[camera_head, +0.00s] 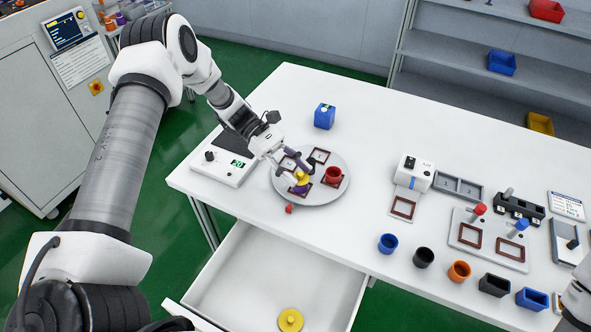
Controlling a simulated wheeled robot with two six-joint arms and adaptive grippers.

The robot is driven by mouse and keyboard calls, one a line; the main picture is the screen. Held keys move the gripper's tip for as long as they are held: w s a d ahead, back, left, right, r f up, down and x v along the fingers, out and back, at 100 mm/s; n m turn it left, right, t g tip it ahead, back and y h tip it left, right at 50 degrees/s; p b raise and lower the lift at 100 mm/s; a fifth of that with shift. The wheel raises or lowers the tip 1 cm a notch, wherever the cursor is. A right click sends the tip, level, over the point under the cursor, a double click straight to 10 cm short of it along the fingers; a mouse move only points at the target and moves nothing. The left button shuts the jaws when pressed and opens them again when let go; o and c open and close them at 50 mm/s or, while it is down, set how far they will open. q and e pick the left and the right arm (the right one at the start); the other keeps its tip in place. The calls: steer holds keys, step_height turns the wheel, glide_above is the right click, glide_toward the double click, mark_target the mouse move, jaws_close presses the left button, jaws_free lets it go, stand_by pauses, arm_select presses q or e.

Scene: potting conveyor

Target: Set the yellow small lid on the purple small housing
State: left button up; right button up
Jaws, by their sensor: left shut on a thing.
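The yellow small lid (303,178) is between the fingers of my left gripper (300,177), which is shut on it. The purple small housing (298,190) shows just below the lid, on the round grey turntable (310,199). The lid overlaps the housing in this view; I cannot tell whether they touch or whether the lid is seated. The fingers hide part of both. My right gripper is not in view; only a white piece of my right arm shows at the lower right edge.
A red housing (333,174) stands on the turntable close to the right of my gripper. A small red piece (289,209) lies at its front edge. A larger yellow lid (290,320) lies in the open drawer (246,277). A blue box (324,116) stands behind.

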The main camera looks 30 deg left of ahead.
arm_select(q)
steer(key=shift+f+b, duration=0.35)
stand_by(0.4)
steer(key=o, duration=0.8)
steer(key=v, duration=1.2)
